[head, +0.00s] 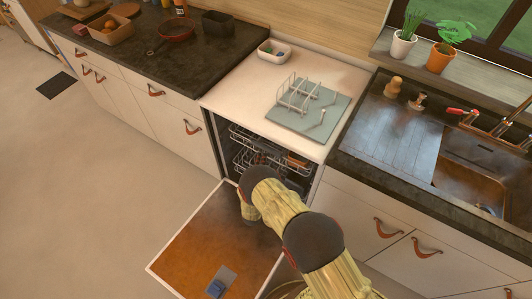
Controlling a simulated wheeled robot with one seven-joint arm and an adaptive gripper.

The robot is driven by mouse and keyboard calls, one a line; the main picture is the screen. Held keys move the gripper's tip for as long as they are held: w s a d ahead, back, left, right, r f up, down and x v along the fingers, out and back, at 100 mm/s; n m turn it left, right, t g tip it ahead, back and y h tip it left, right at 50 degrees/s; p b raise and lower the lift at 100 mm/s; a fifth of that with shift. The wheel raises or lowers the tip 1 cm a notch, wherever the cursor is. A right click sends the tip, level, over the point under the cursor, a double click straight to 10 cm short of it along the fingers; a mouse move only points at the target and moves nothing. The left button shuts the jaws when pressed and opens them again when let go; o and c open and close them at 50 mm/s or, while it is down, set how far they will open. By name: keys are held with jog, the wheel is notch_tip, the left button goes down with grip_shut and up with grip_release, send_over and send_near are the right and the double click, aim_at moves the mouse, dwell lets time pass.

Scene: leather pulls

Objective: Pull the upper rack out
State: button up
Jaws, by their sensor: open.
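The dishwasher stands open under a white counter, its door (205,240) lowered flat with a brown inner face. The upper rack (242,136) is a wire rack inside the opening, near its top. A lower rack (243,160) shows beneath it. My arm reaches in from the lower right and bends in front of the opening. My gripper (261,160) is mostly hidden behind my arm; a small dark part shows near the racks. It is open; I cannot tell whether it touches the upper rack.
A wire dish rack on a grey-green mat (330,122) and a small white tub (274,52) stand on the counter above. A sink (470,180) is at right. A pan (177,30) lies on the dark counter at left. The floor left of the door is clear.

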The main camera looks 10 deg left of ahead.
aim_at(266, 152)
jog(key=shift+m+t, duration=0.5)
jog(key=w+b, duration=0.1)
jog(key=w, duration=0.5)
jog(key=shift+w+d+b, duration=0.2)
jog(key=shift+w+b, duration=0.1)
jog(key=shift+b, duration=0.1)
jog(key=shift+r, duration=0.1)
jog(key=shift+c, duration=0.4)
